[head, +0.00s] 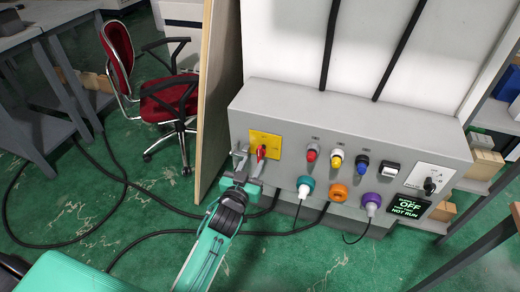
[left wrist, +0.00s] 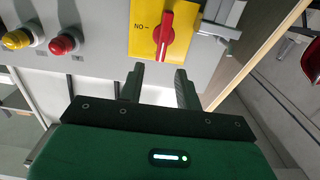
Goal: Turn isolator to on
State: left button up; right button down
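The isolator is a red rotary handle (head: 261,152) on a yellow plate (head: 267,139) at the left end of the grey machine panel. In the left wrist view the red handle (left wrist: 164,38) stands nearly upright in the picture on its yellow plate (left wrist: 184,47), beside an upside-down "ON" mark. My left gripper (head: 248,160) is in front of the plate. In the left wrist view its two dark fingers (left wrist: 160,74) are apart and empty, just below the handle's lower end; whether they touch it I cannot tell. My right gripper is not in view.
The grey panel (head: 300,108) also carries coloured buttons, plugs with cables (head: 305,186), a rotary selector (head: 430,185) and a dark sign reading OFF (head: 408,206). A wooden board edge (head: 213,90) stands close left. A red chair (head: 168,98) is farther left.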

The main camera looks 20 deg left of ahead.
aim_at(259, 151)
pick_arm(q)
jog(key=w, duration=0.7)
jog(key=shift+w+d, duration=0.1)
jog(key=shift+w, duration=0.15)
grip_shut()
